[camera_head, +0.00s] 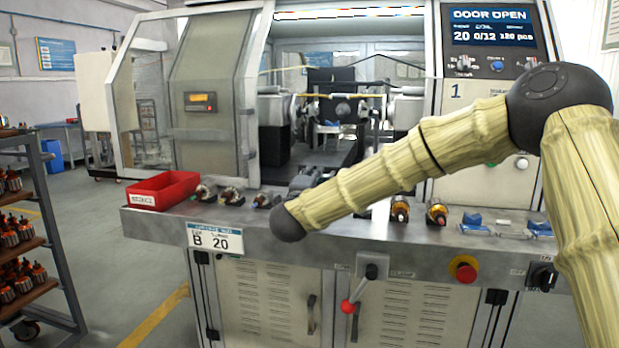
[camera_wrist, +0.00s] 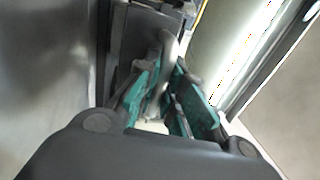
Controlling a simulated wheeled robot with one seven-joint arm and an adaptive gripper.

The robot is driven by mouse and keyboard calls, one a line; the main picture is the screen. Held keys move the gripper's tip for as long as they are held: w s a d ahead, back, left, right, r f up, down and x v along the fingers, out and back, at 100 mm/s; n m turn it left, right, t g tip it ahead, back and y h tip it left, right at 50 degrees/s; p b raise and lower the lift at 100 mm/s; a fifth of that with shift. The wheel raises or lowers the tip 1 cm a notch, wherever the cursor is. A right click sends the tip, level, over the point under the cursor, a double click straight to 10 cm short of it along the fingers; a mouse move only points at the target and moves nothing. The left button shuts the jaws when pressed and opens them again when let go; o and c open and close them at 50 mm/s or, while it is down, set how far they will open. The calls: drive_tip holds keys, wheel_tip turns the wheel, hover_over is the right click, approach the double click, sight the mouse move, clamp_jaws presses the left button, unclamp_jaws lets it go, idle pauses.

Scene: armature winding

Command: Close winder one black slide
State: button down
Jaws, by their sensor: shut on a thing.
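In the wrist view, the two teal-padded fingers of my gripper (camera_wrist: 168,80) close around a grey curved handle (camera_wrist: 172,45). The handle stands in front of a dark block (camera_wrist: 132,45), which looks like the black slide; its full shape is cut off. In the head view, winder one (camera_head: 457,91) has its window side open to the inside, and its screen (camera_head: 489,27) reads DOOR OPEN. My arm crosses in front of the ledge, and my gripper is mostly hidden behind it there. I cannot tell how far the slide stands out.
A red bin (camera_head: 163,189) and several armatures (camera_head: 437,211) stand on the steel ledge (camera_head: 330,222). Blue holders (camera_head: 473,220) sit at its right. A red emergency button (camera_head: 465,270) and a red-knobbed lever (camera_head: 348,306) are on the front. A rack of armatures (camera_head: 20,240) stands left.

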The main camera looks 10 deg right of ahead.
drive_tip(key=c, duration=1.5)
unclamp_jaws()
drive_tip(key=shift+d, duration=0.1)
drive_tip(key=shift+s, duration=0.1)
drive_tip(key=v, duration=1.2)
